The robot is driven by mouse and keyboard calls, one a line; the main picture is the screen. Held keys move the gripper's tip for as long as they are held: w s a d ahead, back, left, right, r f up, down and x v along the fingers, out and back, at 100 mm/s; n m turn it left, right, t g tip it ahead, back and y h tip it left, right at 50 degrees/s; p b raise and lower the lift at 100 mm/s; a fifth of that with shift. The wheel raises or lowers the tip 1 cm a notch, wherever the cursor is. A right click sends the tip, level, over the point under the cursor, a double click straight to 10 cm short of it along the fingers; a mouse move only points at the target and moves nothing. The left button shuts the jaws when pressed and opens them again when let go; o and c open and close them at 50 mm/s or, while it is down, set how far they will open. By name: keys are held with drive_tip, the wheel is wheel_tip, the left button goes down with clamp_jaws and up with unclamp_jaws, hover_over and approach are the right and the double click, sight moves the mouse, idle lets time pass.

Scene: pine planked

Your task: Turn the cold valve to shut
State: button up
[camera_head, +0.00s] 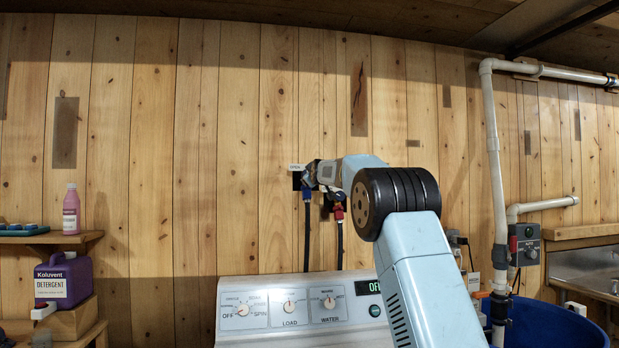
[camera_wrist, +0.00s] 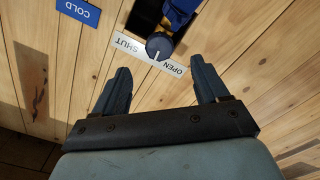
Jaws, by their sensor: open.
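The cold valve's round dark grey knob (camera_wrist: 159,46) shows in the wrist view on a blue valve body (camera_wrist: 181,14) in a dark wall recess. A white label strip (camera_wrist: 150,54) beside it reads SHUT on the left and OPEN on the right, upside down. The knob's pale mark faces the strip, between the two words. A blue COLD sign (camera_wrist: 78,11) is at upper left. My gripper (camera_wrist: 160,65) is open and empty, its fingers short of the knob and on either side of it. In the head view my gripper (camera_head: 310,176) is at the wall box and hides the knob.
A blue-ended hose (camera_head: 307,232) and a red-ended hose (camera_head: 339,214) hang close together below the box. The washer panel (camera_head: 260,305) stands beneath. White pipes (camera_head: 491,150) run at right. A shelf with detergent (camera_head: 65,279) is at far left.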

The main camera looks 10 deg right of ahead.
drive_tip(key=w, duration=0.7)
drive_tip(key=shift+w, duration=0.4)
drive_tip(key=shift+w, duration=0.1)
drive_tip(key=shift+c, duration=0.4)
